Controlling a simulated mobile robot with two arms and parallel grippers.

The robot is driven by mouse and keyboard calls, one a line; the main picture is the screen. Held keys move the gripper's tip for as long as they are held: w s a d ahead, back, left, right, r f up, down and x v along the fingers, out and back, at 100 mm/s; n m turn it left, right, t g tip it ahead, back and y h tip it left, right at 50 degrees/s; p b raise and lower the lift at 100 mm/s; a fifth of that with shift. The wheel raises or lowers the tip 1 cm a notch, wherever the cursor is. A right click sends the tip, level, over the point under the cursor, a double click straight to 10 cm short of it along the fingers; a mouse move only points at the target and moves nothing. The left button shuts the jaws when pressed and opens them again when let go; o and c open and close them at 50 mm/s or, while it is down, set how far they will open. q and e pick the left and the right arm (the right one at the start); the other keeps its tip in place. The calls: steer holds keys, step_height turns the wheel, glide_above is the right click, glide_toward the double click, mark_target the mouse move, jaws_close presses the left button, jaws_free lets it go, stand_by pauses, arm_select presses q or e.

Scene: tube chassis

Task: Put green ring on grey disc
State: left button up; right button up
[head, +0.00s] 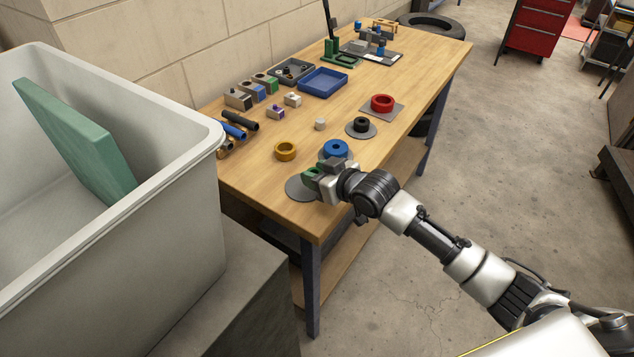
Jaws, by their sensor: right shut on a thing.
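My right gripper (319,182) reaches in from the right to the near end of the wooden workbench. It is shut on the green ring (311,173), which is partly hidden by the gripper. The ring shows over the right part of a flat grey disc (296,188) near the bench's front edge. I cannot tell whether the ring touches the disc. The gripper covers the disc's right side. My left gripper is not in view.
A blue ring (336,148) is close behind the gripper. Blue tray (323,81) and blocks lie farther back.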

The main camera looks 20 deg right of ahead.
steer(key=shift+f, duration=1.6)
steer(key=shift+f, duration=0.15)
steer(key=o, duration=0.9)
steer(key=v, duration=1.2)
steer(key=shift+r, duration=0.2)
